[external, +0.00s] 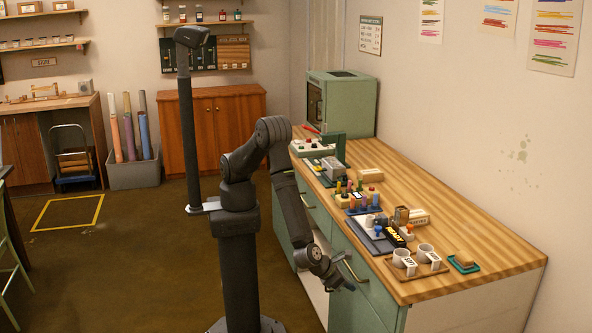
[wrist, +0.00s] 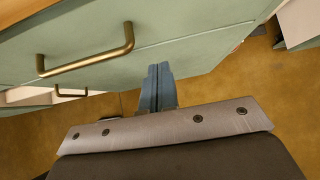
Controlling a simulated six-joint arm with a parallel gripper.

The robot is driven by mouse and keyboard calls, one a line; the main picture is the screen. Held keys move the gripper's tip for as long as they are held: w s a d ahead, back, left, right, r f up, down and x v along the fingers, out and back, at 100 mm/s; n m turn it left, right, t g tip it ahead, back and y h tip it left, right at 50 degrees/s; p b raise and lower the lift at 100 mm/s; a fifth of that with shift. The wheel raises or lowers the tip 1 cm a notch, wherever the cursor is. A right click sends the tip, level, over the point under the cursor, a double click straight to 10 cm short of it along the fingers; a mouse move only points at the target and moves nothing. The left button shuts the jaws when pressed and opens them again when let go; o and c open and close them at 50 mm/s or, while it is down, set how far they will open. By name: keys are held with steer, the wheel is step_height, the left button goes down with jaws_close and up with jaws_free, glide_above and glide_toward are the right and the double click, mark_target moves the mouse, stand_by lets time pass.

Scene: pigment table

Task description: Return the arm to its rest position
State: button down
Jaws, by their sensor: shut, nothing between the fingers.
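My gripper (external: 345,285) hangs low in front of the green cabinet under the wooden table, below the tabletop's front edge. In the wrist view its two blue-grey fingers (wrist: 158,88) are together, with nothing between them. A brass drawer handle (wrist: 90,55) shows just ahead and to the left of the fingers. I cannot tell whether the fingers touch the cabinet front; no contact is clear. My arm bends from its column up to a raised elbow and then down to the right.
The wooden tabletop (external: 470,240) carries stamps, bottles, cups (external: 402,258) on a tray and a small green dish (external: 464,263). A pale green oven-like box (external: 341,103) stands at its far end. A white-interior opening (external: 315,297) shows low in the cabinet.

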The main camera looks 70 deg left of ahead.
mark_target(372, 293)
steer(key=shift+w+f, duration=0.4)
steer(key=shift+w, duration=0.6)
steer(key=shift+w+f, duration=0.4)
steer(key=shift+w, duration=0.55)
steer(key=shift+w+f, duration=0.4)
steer(key=shift+w, duration=0.6)
steer(key=shift+s, duration=0.1)
steer(key=shift+s, duration=0.3)
steer(key=s+f+v, duration=0.1)
steer(key=v, duration=0.8)
steer(key=shift+s+f, duration=0.15)
steer(key=shift+f, duration=0.05)
steer(key=shift+r, duration=0.1)
